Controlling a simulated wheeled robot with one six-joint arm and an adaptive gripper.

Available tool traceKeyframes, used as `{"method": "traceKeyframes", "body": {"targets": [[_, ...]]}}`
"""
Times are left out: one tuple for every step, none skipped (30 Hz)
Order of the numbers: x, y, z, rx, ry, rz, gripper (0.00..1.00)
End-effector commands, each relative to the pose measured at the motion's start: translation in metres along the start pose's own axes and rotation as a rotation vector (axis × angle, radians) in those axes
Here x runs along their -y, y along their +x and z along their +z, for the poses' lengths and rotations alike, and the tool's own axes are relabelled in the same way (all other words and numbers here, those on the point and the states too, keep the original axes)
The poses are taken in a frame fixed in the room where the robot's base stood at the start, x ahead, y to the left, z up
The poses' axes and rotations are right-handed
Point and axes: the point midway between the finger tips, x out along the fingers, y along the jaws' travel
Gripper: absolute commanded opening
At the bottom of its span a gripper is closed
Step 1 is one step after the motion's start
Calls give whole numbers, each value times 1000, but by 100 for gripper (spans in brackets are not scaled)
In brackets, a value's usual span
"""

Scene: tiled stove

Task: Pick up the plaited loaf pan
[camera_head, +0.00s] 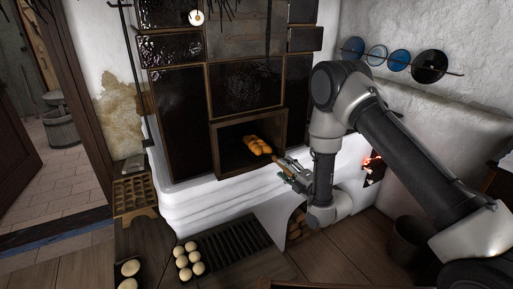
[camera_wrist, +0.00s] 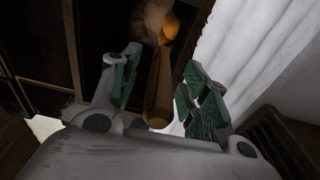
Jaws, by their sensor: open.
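The plaited loaf (camera_head: 257,145), golden brown, sits in the dark square oven opening of the tiled stove. Its pan is barely visible beneath it. A wooden handle (camera_wrist: 162,85) runs from the opening toward me; the head view shows it partly hidden by my gripper (camera_head: 287,172). In the wrist view my gripper (camera_wrist: 158,68) is open, with its green-padded fingers on either side of the handle. I cannot tell whether either pad touches it. The loaf end is dim at the top of the wrist view.
The white stove ledge (camera_head: 215,205) lies below the opening. A glowing fire hole (camera_head: 373,166) is right of my gripper. A tray of pale dough balls (camera_head: 188,261) and a slatted rack (camera_head: 236,240) lie in front. Blue plates (camera_head: 377,55) hang on the right wall.

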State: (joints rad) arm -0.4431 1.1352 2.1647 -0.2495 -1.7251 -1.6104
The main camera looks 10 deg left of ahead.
Motion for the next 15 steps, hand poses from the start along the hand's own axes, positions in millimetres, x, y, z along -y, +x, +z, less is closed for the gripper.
{"method": "traceKeyframes", "body": {"targets": [[0, 9, -1, -1, 0, 2, 45], [0, 13, -1, -1, 0, 3, 45], [0, 18, 0, 0, 0, 1, 45], [0, 21, 0, 0, 0, 1, 45], [0, 24, 0, 0, 0, 1, 45], [0, 26, 0, 0, 1, 0, 45], [0, 27, 0, 0, 1, -1, 45], [1, 27, 0, 1, 1, -1, 45], [1, 28, 0, 1, 1, -2, 45], [1, 28, 0, 1, 1, -2, 45], [1, 27, 0, 1, 1, -2, 45], [1, 27, 0, 1, 1, -1, 45], [1, 27, 0, 1, 1, -1, 45], [1, 27, 0, 1, 1, -1, 40], [1, 27, 0, 1, 1, -1, 33]]}}
